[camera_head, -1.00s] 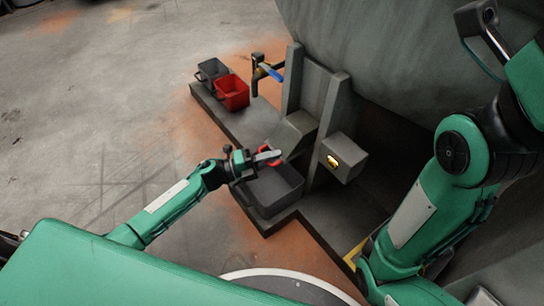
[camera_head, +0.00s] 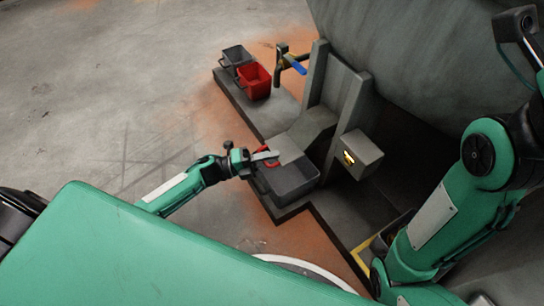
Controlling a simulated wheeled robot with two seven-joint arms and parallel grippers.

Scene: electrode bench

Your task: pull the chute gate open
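My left gripper (camera_head: 268,157) is over the grey bin at the foot of the chute. Red parts show on both sides of its pale fingers. I cannot tell if they are a handle in its grasp or part of the gripper, nor if the fingers are shut. The chute (camera_head: 311,128) is a grey sloping piece between two upright posts (camera_head: 346,112), to the right of the gripper. No separate gate panel can be made out clearly. My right arm stands at the right edge, and its gripper is not identifiable.
The open grey bin (camera_head: 294,186) is under the chute mouth. A red bucket (camera_head: 254,82) and a dark bucket (camera_head: 236,58) stand at the platform's far end. A blue-handled lever (camera_head: 294,66) is behind the chute. A grey box (camera_head: 357,157) is on the near post. Floor at left is clear.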

